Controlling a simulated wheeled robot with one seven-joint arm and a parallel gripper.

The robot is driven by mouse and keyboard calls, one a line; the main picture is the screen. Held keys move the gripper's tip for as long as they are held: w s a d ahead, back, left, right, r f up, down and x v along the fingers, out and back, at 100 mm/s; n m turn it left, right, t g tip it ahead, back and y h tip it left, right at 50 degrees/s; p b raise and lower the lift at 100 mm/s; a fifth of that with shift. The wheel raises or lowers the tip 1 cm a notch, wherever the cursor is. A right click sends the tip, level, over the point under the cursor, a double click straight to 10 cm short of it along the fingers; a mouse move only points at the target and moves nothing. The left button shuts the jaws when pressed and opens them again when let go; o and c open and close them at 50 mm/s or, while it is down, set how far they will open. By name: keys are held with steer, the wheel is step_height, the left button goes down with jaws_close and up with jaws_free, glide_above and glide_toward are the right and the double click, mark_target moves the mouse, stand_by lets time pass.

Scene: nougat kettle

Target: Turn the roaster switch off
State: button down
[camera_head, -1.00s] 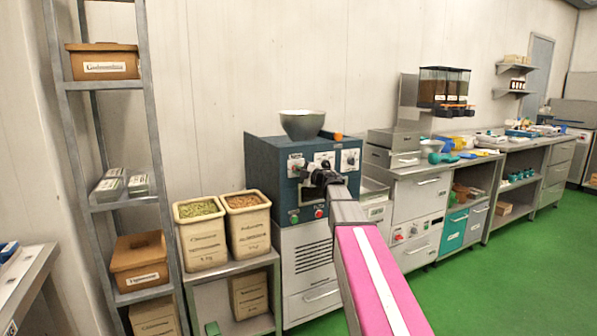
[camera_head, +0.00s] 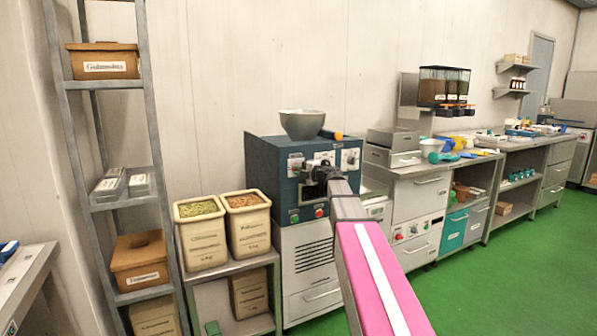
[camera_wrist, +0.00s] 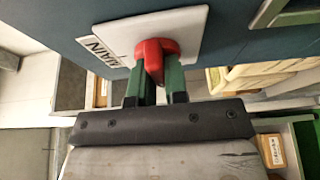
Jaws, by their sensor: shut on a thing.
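The roaster is the dark blue-green machine (camera_head: 262,180) at the middle of the head view, with dials on its front panel and a green and a red button below. In the wrist view, a red switch knob (camera_wrist: 154,52) sits on a white plate (camera_wrist: 188,28) labelled MAIN. My gripper (camera_wrist: 159,84) is shut on the red knob, with a green finger on each side. In the head view my gripper (camera_head: 319,172) is at the roaster's front panel. It hides the knob there.
A grey bowl (camera_head: 302,125) stands on top of the roaster. Two open bins, one with green nuts (camera_head: 202,238) and one with brown nuts (camera_head: 247,232), stand to its left beside a metal shelf (camera_head: 152,130). Counters run off to the right. The green floor (camera_head: 480,285) in front is clear.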

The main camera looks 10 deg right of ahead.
steer(key=c, duration=1.1)
jaws_free()
steer(key=shift+c, duration=0.2)
steer(key=v, duration=1.1)
steer(key=shift+w+a, duration=0.1)
